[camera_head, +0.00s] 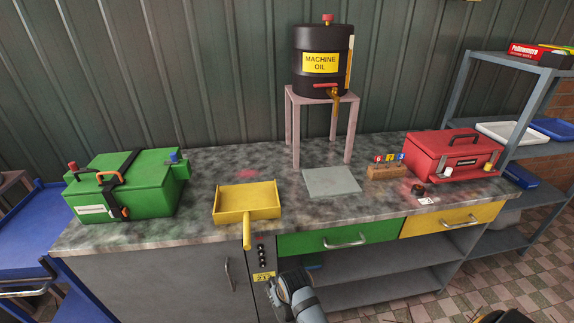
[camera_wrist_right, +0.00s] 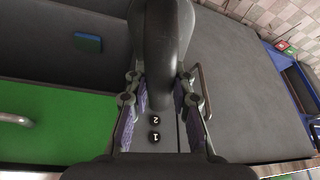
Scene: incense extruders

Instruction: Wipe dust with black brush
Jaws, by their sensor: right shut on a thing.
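My right gripper (camera_wrist_right: 162,102) is shut on a smooth black thing (camera_wrist_right: 165,45), which looks like the black brush; no bristles show. It is in front of the cabinet, near its numbered buttons (camera_wrist_right: 155,128). In the head view a grey arm part of mine is low at the centre, and the held thing cannot be made out. The grey countertop (camera_head: 350,215) is mottled with dark patches, with faint reddish patches near the back left and by the red toolbox; which of this is dust I cannot tell.
A yellow dustpan (camera_head: 248,203) lies left of centre, handle over the front edge. A green box (camera_head: 125,185) stands left, a red toolbox (camera_head: 455,156) right. A grey plate (camera_head: 331,181) lies before the oil drum (camera_head: 322,75) stand. A green drawer (camera_head: 338,240) is below.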

